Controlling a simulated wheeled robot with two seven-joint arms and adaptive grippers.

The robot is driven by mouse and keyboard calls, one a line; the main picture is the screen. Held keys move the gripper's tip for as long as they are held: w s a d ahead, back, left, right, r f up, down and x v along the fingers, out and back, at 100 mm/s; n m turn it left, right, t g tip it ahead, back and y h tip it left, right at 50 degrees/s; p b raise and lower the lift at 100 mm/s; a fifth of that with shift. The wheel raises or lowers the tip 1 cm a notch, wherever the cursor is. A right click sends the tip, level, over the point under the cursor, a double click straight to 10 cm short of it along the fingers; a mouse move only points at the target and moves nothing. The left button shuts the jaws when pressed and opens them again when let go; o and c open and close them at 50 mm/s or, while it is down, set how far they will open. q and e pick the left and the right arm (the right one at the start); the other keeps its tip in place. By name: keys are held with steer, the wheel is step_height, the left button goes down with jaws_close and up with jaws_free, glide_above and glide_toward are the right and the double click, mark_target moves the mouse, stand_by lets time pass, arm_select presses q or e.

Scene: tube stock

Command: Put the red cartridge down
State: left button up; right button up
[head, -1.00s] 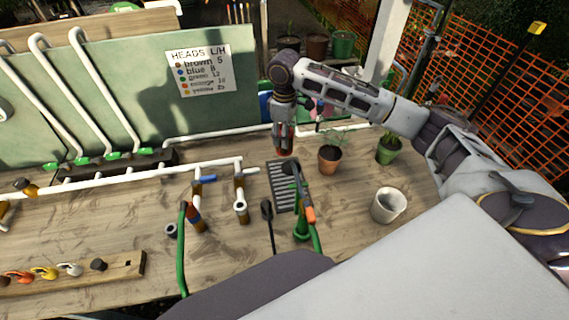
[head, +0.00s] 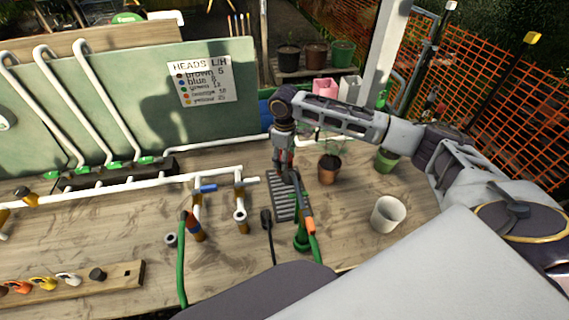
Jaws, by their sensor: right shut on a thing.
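My right gripper (head: 284,166) points down over the back end of the dark slotted tray (head: 282,208) on the wooden bench. It is shut on the red cartridge (head: 278,157), of which only small red parts show around the fingers. The cartridge's lower end is low over the tray's back edge; I cannot tell whether it touches. My left gripper is out of view.
A potted plant (head: 329,170) stands close to the right of the gripper. A white cup (head: 388,214) is farther right. White pipework (head: 222,176) is to the left.

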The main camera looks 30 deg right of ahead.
steer(key=shift+f, duration=1.6)
steer(key=shift+f, duration=0.1)
steer(key=o, duration=1)
steer(key=shift+o, duration=0.2)
step_height(320, 180, up, 12)
steer(key=shift+r+b, duration=0.15)
steer(key=shift+b, duration=0.3)
